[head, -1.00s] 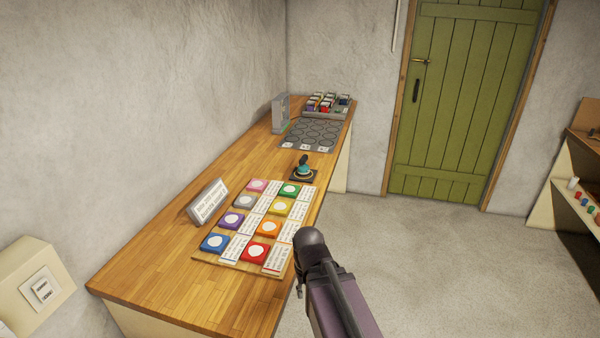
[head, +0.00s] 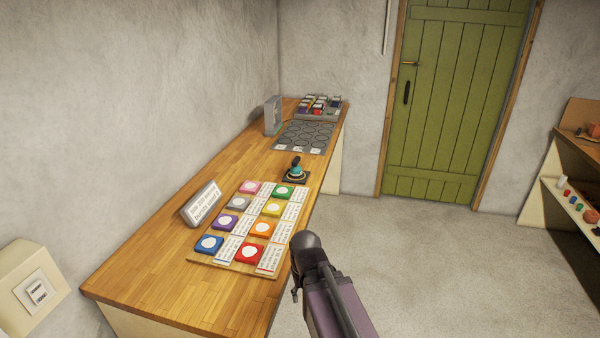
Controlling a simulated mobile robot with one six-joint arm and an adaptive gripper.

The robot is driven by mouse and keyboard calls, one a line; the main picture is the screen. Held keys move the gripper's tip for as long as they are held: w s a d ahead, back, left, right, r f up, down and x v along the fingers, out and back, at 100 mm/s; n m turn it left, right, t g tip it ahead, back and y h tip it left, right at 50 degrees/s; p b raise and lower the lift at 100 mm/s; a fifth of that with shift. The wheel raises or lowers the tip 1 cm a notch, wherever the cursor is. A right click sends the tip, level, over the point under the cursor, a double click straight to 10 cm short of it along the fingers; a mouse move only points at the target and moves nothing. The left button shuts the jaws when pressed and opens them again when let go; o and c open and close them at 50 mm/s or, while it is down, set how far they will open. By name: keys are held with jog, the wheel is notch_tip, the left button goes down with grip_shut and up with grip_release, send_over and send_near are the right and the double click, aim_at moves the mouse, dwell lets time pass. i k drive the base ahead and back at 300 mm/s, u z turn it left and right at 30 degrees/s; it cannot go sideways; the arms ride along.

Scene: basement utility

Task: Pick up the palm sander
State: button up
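A small teal tool with a black knob, which looks like the palm sander (head: 296,169), stands upright on a dark square pad (head: 303,179) near the right edge of the wooden bench. It is just beyond the board of coloured tiles. My arm reaches in from the bottom, beside the bench's right edge. A small dark part of my gripper (head: 295,292) shows below the round arm joint, nearer than the sander and apart from it. The fingers are mostly hidden, so their opening does not show.
The bench (head: 150,287) runs along the left wall. It holds a tile board (head: 215,260), a tilted sign (head: 201,204), a grey mat with circles (head: 304,137) and a tray of small items (head: 318,106). Open floor (head: 430,270) lies right, before a green door (head: 450,110). A shelf (head: 570,195) stands far right.

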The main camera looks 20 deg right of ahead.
aim_at(296, 171)
jog(key=k, duration=1.25)
jog(key=z, duration=0.5)
jog(key=i, duration=0.8)
jog(key=z, duration=0.3)
jog(key=i, duration=1.4)
jog(key=u, duration=0.7)
jog(key=i, duration=0.4)
jog(key=u, duration=0.3)
